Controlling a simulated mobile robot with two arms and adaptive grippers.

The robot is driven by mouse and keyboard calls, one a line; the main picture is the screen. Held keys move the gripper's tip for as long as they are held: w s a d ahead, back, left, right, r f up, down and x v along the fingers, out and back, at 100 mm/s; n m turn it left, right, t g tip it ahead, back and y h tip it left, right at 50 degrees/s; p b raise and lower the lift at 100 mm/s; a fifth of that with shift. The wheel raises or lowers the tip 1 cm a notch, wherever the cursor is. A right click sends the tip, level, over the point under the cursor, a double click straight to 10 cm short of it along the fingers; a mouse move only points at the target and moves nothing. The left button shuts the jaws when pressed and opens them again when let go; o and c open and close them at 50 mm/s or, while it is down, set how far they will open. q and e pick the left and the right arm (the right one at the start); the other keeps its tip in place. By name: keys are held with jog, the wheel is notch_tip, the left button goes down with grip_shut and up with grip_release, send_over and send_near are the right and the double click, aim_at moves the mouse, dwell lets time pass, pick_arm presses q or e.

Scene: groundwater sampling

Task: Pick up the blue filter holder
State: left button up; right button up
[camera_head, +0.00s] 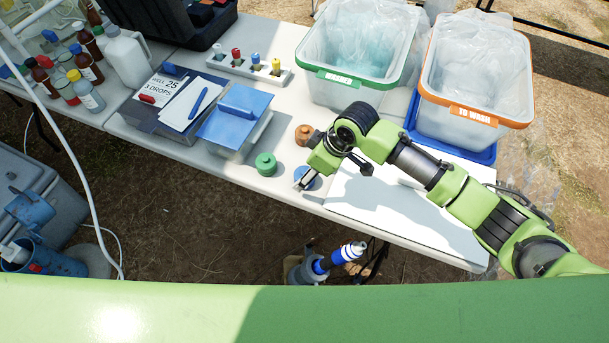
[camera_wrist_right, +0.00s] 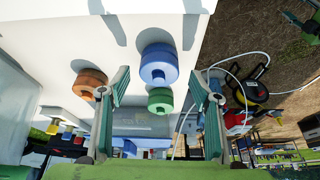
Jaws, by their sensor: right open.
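The blue filter holder (camera_head: 313,182) stands at the table's front edge in the head view, partly hidden by my right gripper (camera_head: 318,168). In the right wrist view the blue filter holder (camera_wrist_right: 159,62) is a round knobbed piece seen between the two spread fingers of my right gripper (camera_wrist_right: 158,75). The fingers are open, with nothing between them that they hold. I cannot tell how far their tips are from the holder. My left gripper is not in view.
A green holder (camera_head: 266,164) and an orange holder (camera_head: 304,134) stand close by. A white board (camera_head: 395,205) lies to the right. Behind are the washed bin (camera_head: 345,88) and the to-wash bin (camera_head: 475,115).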

aim_at(300, 171)
jog(key=shift+x, duration=1.45)
jog(key=c, duration=1.2)
jog(key=shift+w+r, duration=0.1)
jog(key=shift+r, duration=0.1)
